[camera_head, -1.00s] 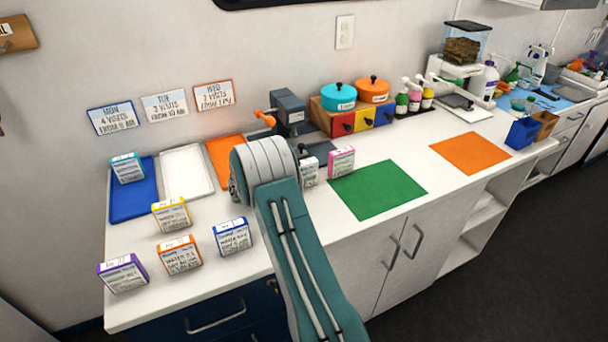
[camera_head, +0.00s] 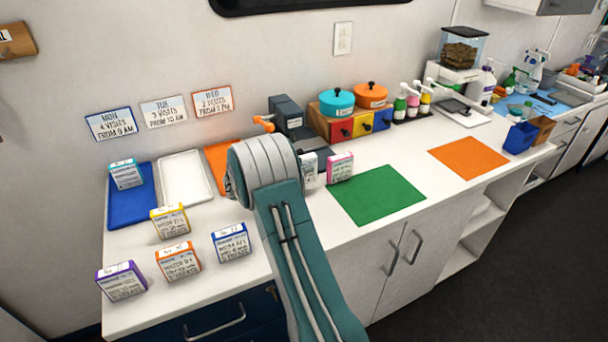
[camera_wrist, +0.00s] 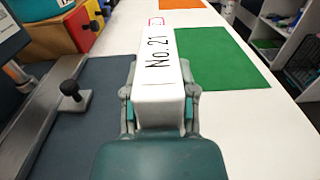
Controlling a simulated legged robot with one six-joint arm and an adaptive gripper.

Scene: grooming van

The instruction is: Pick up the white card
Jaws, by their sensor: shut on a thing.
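The white card (camera_head: 309,163) is a small white box beside the pink card (camera_head: 340,167), partly hidden by my arm in the head view. In the wrist view the white card (camera_wrist: 160,72) has "No. 21" on its top face. My gripper (camera_wrist: 160,92) is shut on it, with one finger against each side. It appears held slightly above the counter, though its underside is hidden. In the head view my gripper is hidden behind my forearm.
Blue, yellow, orange and purple-edged cards stand at the left. A blue tray (camera_head: 122,210), white tray (camera_head: 184,182) and orange mat lie behind them. A green mat (camera_head: 376,195) lies right of the pink card. A grey press-like device (camera_head: 288,116) stands behind.

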